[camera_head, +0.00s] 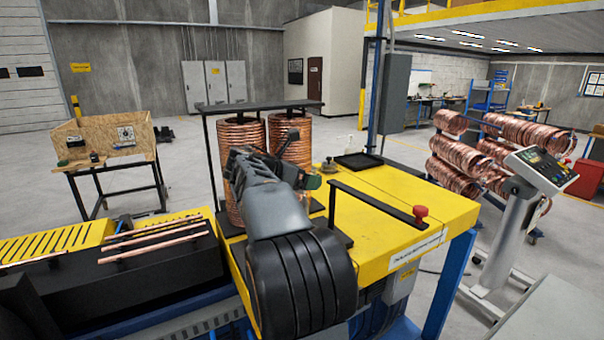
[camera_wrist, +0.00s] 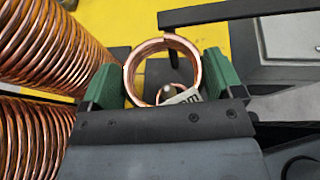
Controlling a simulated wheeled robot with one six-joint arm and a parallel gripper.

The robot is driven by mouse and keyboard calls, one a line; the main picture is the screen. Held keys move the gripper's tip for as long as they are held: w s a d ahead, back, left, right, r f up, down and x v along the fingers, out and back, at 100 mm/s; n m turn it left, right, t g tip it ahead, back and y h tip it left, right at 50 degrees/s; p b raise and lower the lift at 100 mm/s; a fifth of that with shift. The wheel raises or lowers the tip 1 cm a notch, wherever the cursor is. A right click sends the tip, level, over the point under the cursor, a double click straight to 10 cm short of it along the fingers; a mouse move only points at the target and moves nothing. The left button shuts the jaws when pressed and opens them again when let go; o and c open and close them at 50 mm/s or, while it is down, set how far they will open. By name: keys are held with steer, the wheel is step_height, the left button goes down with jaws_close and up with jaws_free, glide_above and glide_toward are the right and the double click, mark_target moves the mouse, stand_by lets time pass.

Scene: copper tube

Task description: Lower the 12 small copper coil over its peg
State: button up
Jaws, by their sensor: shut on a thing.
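The small copper coil (camera_wrist: 130,72) is between the green finger pads of my gripper (camera_wrist: 162,78) in the wrist view, and the jaws are shut on it. I look into its round opening. A grey rounded tip, apparently the peg (camera_wrist: 168,90), shows through the opening, with a pale printed label and copper turns beside it. I cannot tell whether the tip is inside the coil or below it. In the head view my gripper (camera_head: 306,182) is over the yellow table (camera_head: 400,205), and my wrist hides the held coil and the peg.
Two tall copper coil stacks (camera_head: 240,135) stand left of and behind my gripper, under a black bar (camera_head: 258,106). A black arm with a red knob (camera_head: 420,211) spans the table front. A black tray (camera_head: 358,161) lies behind. A control panel (camera_head: 545,167) stands right.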

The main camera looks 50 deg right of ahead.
mark_target(302, 201)
steer(key=shift+f+b, duration=2.05)
steer(key=shift+f, duration=1.85)
steer(key=shift+f, duration=0.15)
steer(key=o, duration=0.7)
steer(key=shift+f, duration=0.1)
steer(key=shift+o, duration=0.2)
